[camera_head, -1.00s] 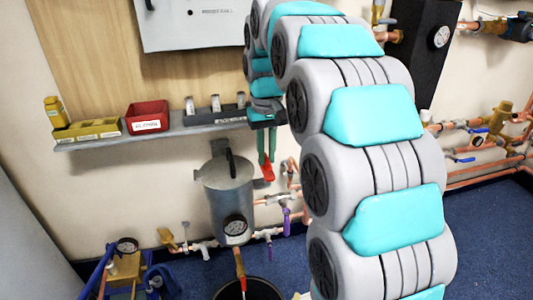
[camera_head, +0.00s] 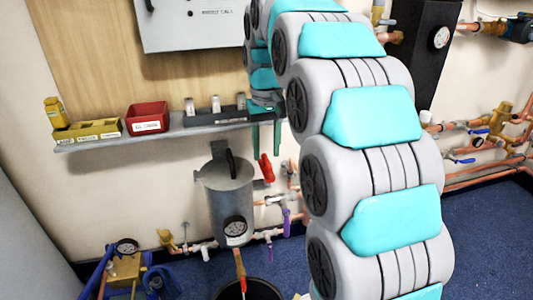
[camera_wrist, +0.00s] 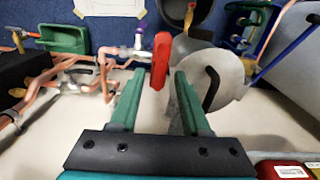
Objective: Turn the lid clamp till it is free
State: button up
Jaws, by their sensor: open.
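A grey cylindrical vessel (camera_head: 228,205) stands against the wall below the shelf, with a dark handle on its lid. A red lever, which looks like the lid clamp (camera_head: 265,168), is at the right of the vessel's rim. My gripper (camera_head: 266,151) is open, its two green fingers pointing down just above the red clamp. In the wrist view the red clamp (camera_wrist: 160,61) appears between and beyond the fingertips (camera_wrist: 158,74), and no finger visibly grips it. The round lid (camera_wrist: 215,80) is partly hidden by the right finger.
Copper pipes and a purple-handled valve (camera_head: 286,221) lie right of the vessel. A black bucket (camera_head: 250,289) is below.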

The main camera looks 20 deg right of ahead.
aim_at(266, 159)
jog(key=shift+r, duration=2.95)
jog(key=shift+s, duration=0.1)
jog(key=s+f, duration=0.6)
jog(key=s, duration=0.5)
jog(key=s+f+g, duration=0.1)
jog(key=s+f, duration=0.6)
jog(key=s, duration=0.5)
jog(key=s+f, duration=0.6)
jog(key=s, duration=0.5)
jog(key=shift+s+a+f+m+g, duration=0.3)
jog(key=shift+a+f+g, duration=0.05)
jog(key=shift+g, duration=0.05)
